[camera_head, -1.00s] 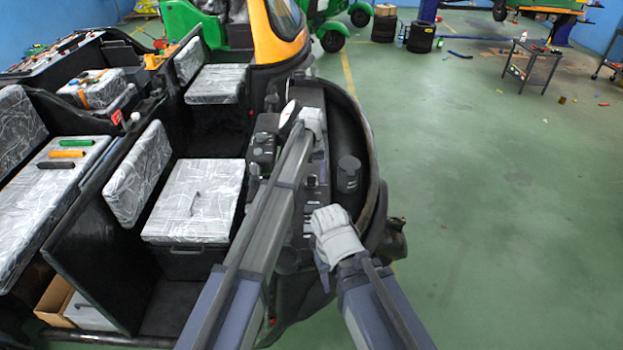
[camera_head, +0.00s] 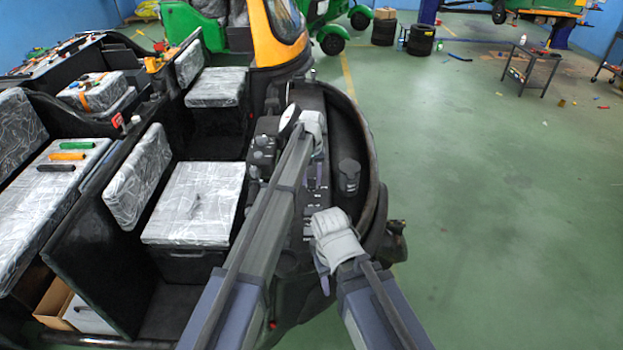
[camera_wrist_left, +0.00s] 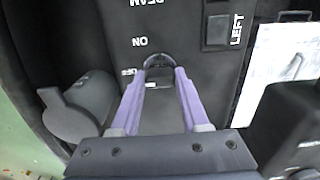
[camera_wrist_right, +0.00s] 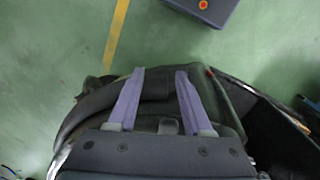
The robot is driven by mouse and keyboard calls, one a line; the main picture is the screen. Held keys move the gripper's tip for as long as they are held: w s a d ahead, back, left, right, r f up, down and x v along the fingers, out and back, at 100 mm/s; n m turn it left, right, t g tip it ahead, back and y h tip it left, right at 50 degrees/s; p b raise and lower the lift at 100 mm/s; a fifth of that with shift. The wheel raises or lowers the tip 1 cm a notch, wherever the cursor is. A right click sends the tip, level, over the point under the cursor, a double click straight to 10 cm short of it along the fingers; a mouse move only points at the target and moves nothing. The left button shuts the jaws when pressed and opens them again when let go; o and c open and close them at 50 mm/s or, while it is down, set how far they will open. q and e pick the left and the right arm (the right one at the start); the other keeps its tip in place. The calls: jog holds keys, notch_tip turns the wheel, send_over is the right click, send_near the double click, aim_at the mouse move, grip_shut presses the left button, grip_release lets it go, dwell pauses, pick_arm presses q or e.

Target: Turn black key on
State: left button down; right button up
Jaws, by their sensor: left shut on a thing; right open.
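The black key (camera_wrist_left: 158,61) sits in the dark dashboard panel in the left wrist view, between the fingertips of my left gripper (camera_wrist_left: 161,72). My left gripper is shut on it. The labels "ON" and "OFF" are printed beside the key; the fingers hide part of it. In the head view my left gripper (camera_head: 314,124) is at the far end of the dashboard, and its arm hides the key. My right gripper (camera_head: 330,224) is open and empty above the near end of the dashboard; its spread fingers also show in the right wrist view (camera_wrist_right: 160,72).
A black capped knob (camera_head: 348,175) stands on the dashboard between the grippers. A switch marked "LEFT" (camera_wrist_left: 219,30) is beside the key. Wrapped seats (camera_head: 195,200) lie to the left. Green floor (camera_head: 480,220) is open to the right.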

pick_arm(q)
jog(key=shift+m, duration=0.3)
jog(key=m, duration=0.5)
jog(key=shift+m, duration=0.3)
jog(key=m, duration=0.5)
jog(key=shift+m, duration=0.3)
jog(key=shift+c, duration=2)
grip_release()
jog(key=shift+r, duration=0.1)
